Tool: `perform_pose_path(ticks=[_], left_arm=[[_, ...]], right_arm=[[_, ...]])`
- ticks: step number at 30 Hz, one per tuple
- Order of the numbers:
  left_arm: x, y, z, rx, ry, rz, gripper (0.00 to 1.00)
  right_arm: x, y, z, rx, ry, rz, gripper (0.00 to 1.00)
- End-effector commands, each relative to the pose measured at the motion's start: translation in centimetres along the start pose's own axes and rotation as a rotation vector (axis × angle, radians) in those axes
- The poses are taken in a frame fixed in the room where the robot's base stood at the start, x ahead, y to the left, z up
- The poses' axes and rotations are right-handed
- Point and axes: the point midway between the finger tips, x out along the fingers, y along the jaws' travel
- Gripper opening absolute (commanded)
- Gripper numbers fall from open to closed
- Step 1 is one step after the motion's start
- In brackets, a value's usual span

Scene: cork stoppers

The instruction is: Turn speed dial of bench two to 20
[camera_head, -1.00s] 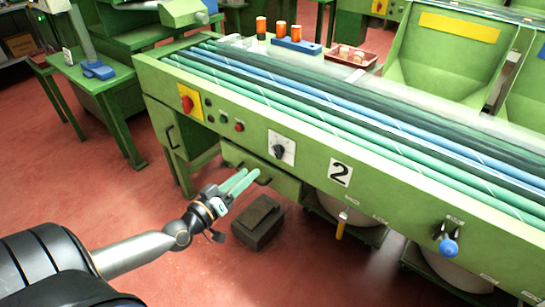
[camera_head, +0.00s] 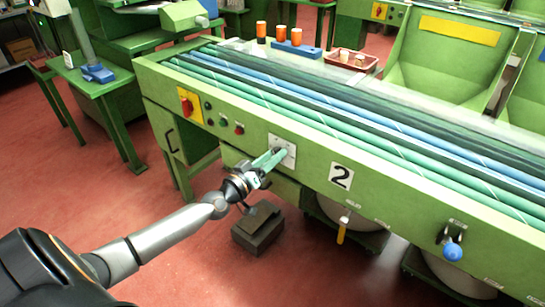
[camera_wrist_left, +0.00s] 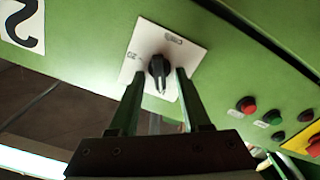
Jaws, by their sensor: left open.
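The speed dial is a black knob (camera_wrist_left: 159,70) on a white square plate (camera_head: 290,151) on the green front panel of bench two (camera_head: 400,183). In the left wrist view a "20" mark shows on the plate, to the left of the knob. My left gripper (camera_head: 275,156) is at the dial and hides most of the knob in the head view. In the left wrist view its two green fingers (camera_wrist_left: 157,88) are open, one on each side of the knob's lower part. I cannot tell whether they touch it. My right gripper is not in view.
A black "2" sign (camera_head: 341,177) is right of the dial. A red-and-yellow switch (camera_head: 188,105) and several small buttons (camera_head: 239,129) are to its left. A blue-knobbed lever (camera_head: 452,250) is further right. A dark box (camera_head: 258,228) stands on the floor below.

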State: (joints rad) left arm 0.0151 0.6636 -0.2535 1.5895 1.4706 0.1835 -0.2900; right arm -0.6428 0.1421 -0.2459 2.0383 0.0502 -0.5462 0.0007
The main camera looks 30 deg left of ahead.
Motion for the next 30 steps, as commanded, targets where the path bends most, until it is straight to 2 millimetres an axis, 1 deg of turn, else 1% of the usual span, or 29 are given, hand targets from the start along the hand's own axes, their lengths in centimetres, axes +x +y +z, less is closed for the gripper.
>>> perform_pose_path(ticks=[7, 19, 20, 30], left_arm=[[0.02, 0.00, 0.04, -0.001, -0.001, 0.000, 0.46], [0.00, 0.00, 0.04, -0.001, 0.000, 0.000, 0.01], [-0.01, 0.00, 0.04, -0.001, 0.000, 0.000, 0.00], [-0.01, 0.02, 0.00, 0.011, -0.001, -0.001, 0.00]], right_arm=[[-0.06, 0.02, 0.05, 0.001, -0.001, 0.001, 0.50], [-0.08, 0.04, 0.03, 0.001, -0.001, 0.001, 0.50], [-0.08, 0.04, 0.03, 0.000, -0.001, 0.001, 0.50], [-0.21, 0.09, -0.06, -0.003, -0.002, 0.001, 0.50]])
